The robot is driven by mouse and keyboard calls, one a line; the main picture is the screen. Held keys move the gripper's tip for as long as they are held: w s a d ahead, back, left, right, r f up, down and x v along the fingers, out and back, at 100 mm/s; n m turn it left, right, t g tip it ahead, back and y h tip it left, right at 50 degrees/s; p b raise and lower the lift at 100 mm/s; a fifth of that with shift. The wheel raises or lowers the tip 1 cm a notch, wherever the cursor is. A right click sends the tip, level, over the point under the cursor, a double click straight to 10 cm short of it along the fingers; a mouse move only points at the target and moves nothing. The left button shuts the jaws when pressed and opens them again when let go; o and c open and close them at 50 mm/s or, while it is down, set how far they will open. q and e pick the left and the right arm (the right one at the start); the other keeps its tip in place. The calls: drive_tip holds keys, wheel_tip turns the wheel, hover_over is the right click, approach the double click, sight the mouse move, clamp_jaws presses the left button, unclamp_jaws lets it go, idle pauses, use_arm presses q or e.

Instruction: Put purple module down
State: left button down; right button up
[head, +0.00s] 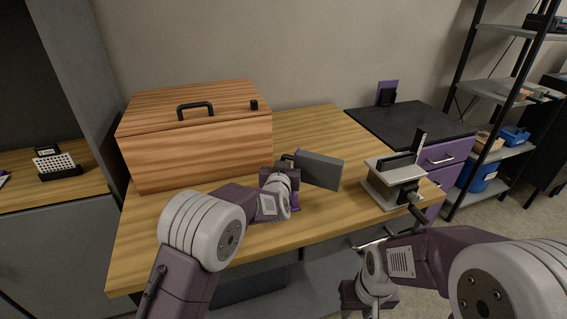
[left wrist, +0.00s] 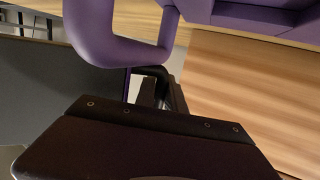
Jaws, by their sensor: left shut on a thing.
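A grey box-shaped module (head: 320,170) with a purple edge at its left end is held over the wooden table (head: 240,225). My left gripper (head: 287,163) is shut at the module's left, purple end. In the left wrist view, a purple loop handle (left wrist: 130,48) shows beside the black fingers (left wrist: 152,92), with more purple at the top right. I cannot tell whether the module's underside touches the table. My right arm reaches in at the lower right, and its fingers cannot be made out.
A wooden chest (head: 200,145) with a black handle stands at the table's back left. A grey clamp-like fixture (head: 394,180) stands at the right end. Beyond it is a dark-topped cabinet (head: 410,122) with purple drawers. The table's front left and back middle are clear.

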use_arm(q)
drive_tip(key=shift+f, duration=0.15)
drive_tip(key=c, duration=1.4)
unclamp_jaws()
